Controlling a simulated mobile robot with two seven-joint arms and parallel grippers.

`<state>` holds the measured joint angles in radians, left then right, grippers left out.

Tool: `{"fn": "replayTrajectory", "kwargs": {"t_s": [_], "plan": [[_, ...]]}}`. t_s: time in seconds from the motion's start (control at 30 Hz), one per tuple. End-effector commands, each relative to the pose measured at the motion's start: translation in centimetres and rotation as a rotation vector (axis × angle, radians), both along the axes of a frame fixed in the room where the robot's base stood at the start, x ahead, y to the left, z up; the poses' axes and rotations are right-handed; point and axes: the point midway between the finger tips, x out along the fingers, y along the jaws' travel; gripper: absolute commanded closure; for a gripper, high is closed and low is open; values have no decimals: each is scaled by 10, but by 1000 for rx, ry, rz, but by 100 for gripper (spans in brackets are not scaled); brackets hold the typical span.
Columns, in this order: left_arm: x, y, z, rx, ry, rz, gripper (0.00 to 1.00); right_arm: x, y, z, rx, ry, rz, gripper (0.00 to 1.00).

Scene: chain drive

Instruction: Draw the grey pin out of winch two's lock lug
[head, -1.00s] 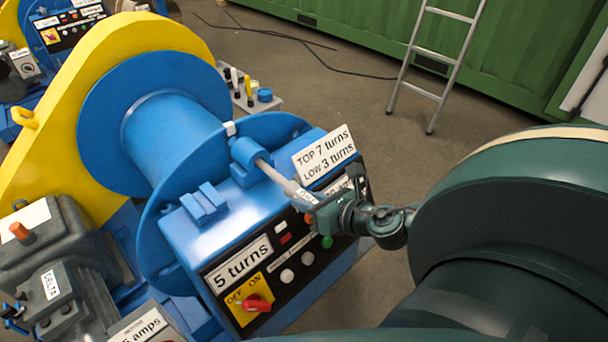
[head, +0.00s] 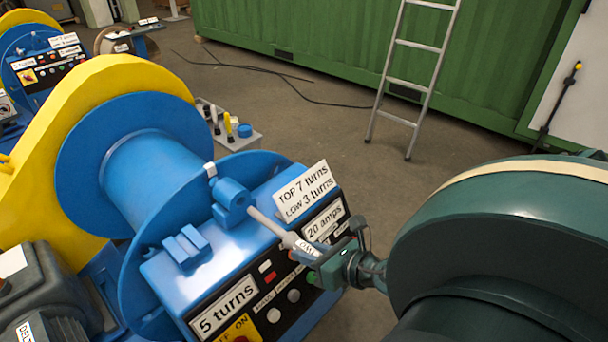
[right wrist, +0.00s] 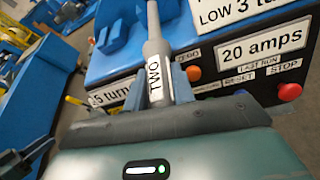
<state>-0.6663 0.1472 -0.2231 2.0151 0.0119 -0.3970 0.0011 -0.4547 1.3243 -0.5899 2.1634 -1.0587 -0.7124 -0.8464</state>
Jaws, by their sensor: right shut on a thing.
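The grey pin (head: 268,223) has a thick handle with a white tag reading TWO, which also shows in the right wrist view (right wrist: 154,75). My right gripper (head: 318,256) is shut on its handle end, in front of the winch panel; its fingers (right wrist: 158,88) stand either side of the handle. The blue lock lug (head: 231,193) sits on winch two's housing beside the blue drum flange. The pin slants from my gripper up-left to the lug. Its far end shows at the lug's near face, with the round opening partly visible; I cannot tell whether the tip is clear. My left gripper is out of view.
The control panel (head: 262,302) with knobs and labels lies just below the pin. A sign reading TOP 7 turns (head: 304,190) stands close beside it. A small tool tray (head: 245,142), a ladder (head: 408,85) and a green container (head: 300,30) are behind, with open floor between.

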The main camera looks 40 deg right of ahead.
Motion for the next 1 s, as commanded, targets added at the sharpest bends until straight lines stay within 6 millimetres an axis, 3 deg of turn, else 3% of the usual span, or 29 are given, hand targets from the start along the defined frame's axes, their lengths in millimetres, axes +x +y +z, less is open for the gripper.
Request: {"fn": "replayTrajectory", "kwargs": {"t_s": [0.53,1.0], "plan": [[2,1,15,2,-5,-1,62,-25,-2,3,-1,-5,0,100],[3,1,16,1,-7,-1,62,-27,-2,3,-1,-11,1,100]]}}
